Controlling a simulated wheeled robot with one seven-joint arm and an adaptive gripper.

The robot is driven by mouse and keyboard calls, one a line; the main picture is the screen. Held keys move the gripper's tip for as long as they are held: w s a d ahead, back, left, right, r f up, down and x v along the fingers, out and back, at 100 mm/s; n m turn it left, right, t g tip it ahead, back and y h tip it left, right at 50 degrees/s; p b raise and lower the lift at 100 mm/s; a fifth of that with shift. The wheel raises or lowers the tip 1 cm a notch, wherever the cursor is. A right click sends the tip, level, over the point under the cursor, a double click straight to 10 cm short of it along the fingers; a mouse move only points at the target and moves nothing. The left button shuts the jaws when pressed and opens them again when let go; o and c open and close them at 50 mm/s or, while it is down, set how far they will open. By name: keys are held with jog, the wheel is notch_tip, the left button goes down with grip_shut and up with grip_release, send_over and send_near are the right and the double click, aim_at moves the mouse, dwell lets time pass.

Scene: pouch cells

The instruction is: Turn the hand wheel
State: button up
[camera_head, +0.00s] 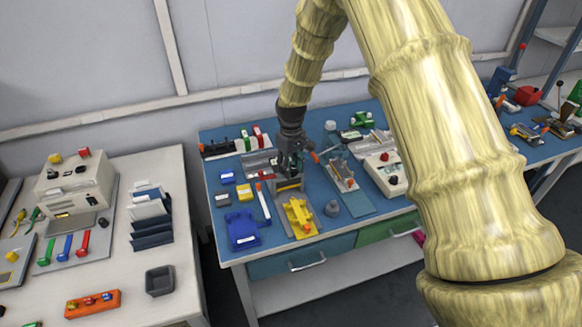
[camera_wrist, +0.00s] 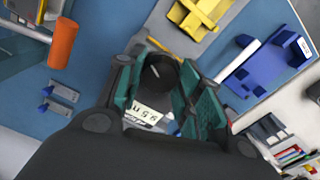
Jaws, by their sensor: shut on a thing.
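My gripper (camera_head: 290,163) reaches down over the blue table, at the back end of a grey fixture that carries a yellow part (camera_head: 298,215). In the wrist view, the teal pads of my gripper (camera_wrist: 162,88) stand on both sides of a dark round piece (camera_wrist: 160,70), and the gripper is shut on it. This piece looks like the hand wheel, though its rim and mount are mostly hidden by the fingers. A white label with dark print (camera_wrist: 147,113) shows beside it, between the fingers. The yellow part also shows in the wrist view (camera_wrist: 205,12).
An orange handle (camera_wrist: 63,43) stands close beside my gripper in the wrist view. A blue fixture (camera_head: 242,230) and small blue and yellow blocks lie to the left. A grey rail fixture (camera_head: 342,176) and a white panel device (camera_head: 385,172) stand to the right.

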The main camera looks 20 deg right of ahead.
aim_at(291, 168)
jog(key=m, duration=0.6)
jog(key=shift+w+r, duration=0.1)
jog(key=m, duration=0.6)
jog(key=shift+m, duration=0.3)
dwell(0.3)
jog(key=o, duration=1)
jog(key=shift+o, duration=0.2)
notch_tip(291, 168, up, 12)
